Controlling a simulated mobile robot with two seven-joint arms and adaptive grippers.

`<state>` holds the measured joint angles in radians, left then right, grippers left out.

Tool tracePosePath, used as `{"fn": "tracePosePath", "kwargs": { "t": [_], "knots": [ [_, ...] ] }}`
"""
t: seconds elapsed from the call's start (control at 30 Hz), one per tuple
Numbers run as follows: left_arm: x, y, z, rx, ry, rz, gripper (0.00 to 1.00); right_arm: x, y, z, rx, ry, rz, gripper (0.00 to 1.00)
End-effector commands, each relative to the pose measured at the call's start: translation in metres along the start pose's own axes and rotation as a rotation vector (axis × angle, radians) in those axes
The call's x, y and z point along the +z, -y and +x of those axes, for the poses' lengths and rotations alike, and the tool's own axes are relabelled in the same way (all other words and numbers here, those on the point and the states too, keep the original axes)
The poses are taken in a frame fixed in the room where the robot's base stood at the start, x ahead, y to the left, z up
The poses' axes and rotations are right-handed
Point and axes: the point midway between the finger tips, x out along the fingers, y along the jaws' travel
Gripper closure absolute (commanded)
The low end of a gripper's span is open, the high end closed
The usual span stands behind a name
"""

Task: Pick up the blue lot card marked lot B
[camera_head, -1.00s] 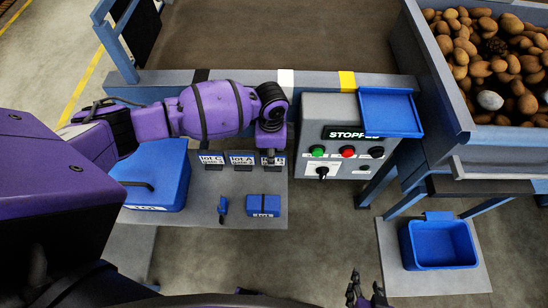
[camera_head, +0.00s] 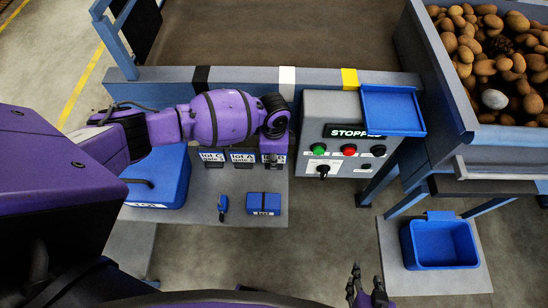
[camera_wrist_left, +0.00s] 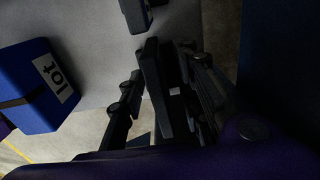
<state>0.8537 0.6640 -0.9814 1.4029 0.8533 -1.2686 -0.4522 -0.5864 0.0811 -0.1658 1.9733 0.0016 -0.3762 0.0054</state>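Three small cards stand in a row on the grey shelf (camera_head: 235,185). The left one reads lot C (camera_head: 212,157) and the middle one lot A (camera_head: 242,157). The third card (camera_head: 281,158), at the right end, is mostly hidden by my left wrist, and its letter cannot be read. My left gripper (camera_head: 272,161) points down over that third card. In the left wrist view, its fingers (camera_wrist_left: 165,92) are apart, with a dark upright slab (camera_wrist_left: 153,85) between them, seen nearly edge-on. My right gripper (camera_head: 367,288) is open and empty at the bottom of the head view.
A blue case (camera_head: 265,203) and a small blue tool (camera_head: 222,206) lie in front of the cards. A larger blue box (camera_head: 165,180) is at left. A control box (camera_head: 345,110) reading STOPPED stands close right. A blue bin (camera_head: 440,243) sits farther right.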

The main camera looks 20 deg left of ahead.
Motion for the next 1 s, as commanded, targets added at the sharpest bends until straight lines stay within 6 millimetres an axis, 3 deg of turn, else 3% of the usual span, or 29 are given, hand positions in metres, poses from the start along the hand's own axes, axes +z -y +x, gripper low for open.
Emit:
{"fn": "tracePosePath", "kwargs": {
  "t": [0.4,0.63,1.0],
  "knots": [
    [-0.0001,-0.0002,0.0022,0.0,0.0,0.0,0.7,0.0012,-0.0015,-0.0003,-0.001,0.001,-0.008,0.6],
    [-0.0002,-0.0002,0.0022,0.0,0.0,0.0,1.0,0.0009,0.0002,-0.0002,-0.003,0.0,-0.007,0.6],
    [-0.0003,0.0001,0.0012,0.0,-0.001,0.0,1.0,-0.0005,0.0038,0.0004,-0.004,-0.002,0.006,0.6]
  ]
}}
